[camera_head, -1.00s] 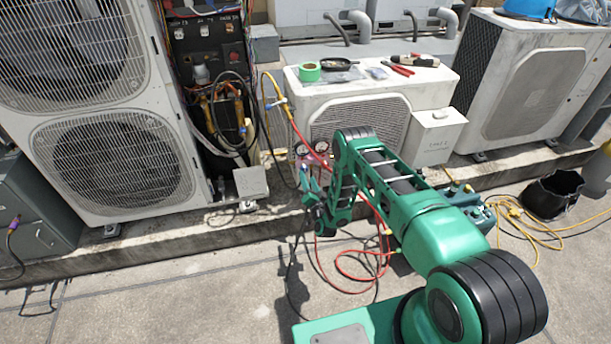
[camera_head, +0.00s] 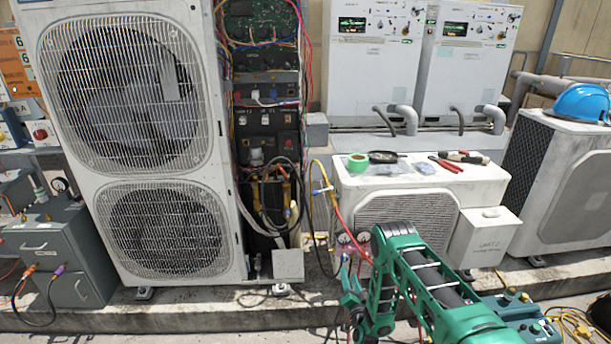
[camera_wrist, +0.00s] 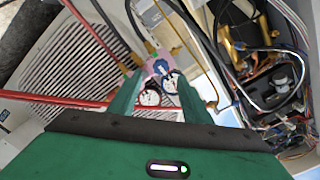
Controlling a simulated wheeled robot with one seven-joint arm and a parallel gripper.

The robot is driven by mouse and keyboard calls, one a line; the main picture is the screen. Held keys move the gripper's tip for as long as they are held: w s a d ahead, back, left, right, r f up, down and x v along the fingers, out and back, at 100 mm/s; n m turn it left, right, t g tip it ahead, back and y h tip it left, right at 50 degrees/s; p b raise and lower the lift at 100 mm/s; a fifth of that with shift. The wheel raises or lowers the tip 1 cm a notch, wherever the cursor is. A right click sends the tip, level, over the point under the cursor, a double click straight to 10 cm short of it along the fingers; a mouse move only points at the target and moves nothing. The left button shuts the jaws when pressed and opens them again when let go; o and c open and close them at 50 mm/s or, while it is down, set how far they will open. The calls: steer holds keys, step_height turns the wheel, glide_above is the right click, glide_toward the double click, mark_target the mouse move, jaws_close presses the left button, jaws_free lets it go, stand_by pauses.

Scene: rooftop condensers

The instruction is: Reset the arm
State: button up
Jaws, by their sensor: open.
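My green arm reaches forward from the lower right in the head view. Its gripper (camera_head: 352,295) points toward the front of the small white condenser (camera_head: 405,187). In the wrist view the two green fingers of my gripper (camera_wrist: 158,95) stand apart, open. A gauge manifold (camera_wrist: 160,75) with round dials shows between and beyond the fingers. I cannot tell whether they touch it. In the head view the manifold's gauges (camera_head: 352,241) are just above the gripper, beside the condenser, with red and yellow hoses attached.
A tall condenser (camera_head: 160,275) with open wiring stands left of the gripper. Tape (camera_head: 358,162) and red-handled pliers (camera_head: 446,165) lie on the small condenser. A blue helmet (camera_head: 578,103) sits on the right unit. A concrete ledge (camera_head: 200,317) runs below; a yellow cable (camera_head: 575,322) lies lower right.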

steer(key=w+d+r+n+g+y, duration=0.15)
steer(key=w+r, duration=0.25)
steer(key=r, duration=0.5)
steer(key=w+d+r+n+g, duration=0.3)
steer(key=w+r, duration=0.1)
steer(key=r, duration=0.4)
steer(key=s+d+r+g+h, duration=0.1)
steer(key=s+d+r+g, duration=0.1)
steer(key=s+d+r, duration=0.45)
steer(key=s+d+r+g+h, duration=0.1)
steer(key=s+d+r+g, duration=0.15)
steer(key=r, duration=0.65)
steer(key=s+d+r+g, duration=0.2)
steer(key=s+r, duration=0.2)
steer(key=s, duration=0.5)
steer(key=s+d+r+g+h, duration=0.1)
steer(key=s+d+r, duration=0.25)
steer(key=s, duration=0.55)
steer(key=s+d+r+g, duration=0.2)
steer(key=s+r, duration=0.3)
steer(key=s, duration=0.4)
steer(key=s+a+r+m+g+y, duration=0.1)
steer(key=s+a+g, duration=0.1)
steer(key=s, duration=1)
steer(key=s+a+r+m+g, duration=0.1)
steer(key=s+a+r, duration=0.1)
steer(key=s, duration=1.1)
steer(key=shift+r+g+y, duration=0.3)
steer(key=shift+g+y, duration=0.05)
steer(key=shift+g, duration=0.05)
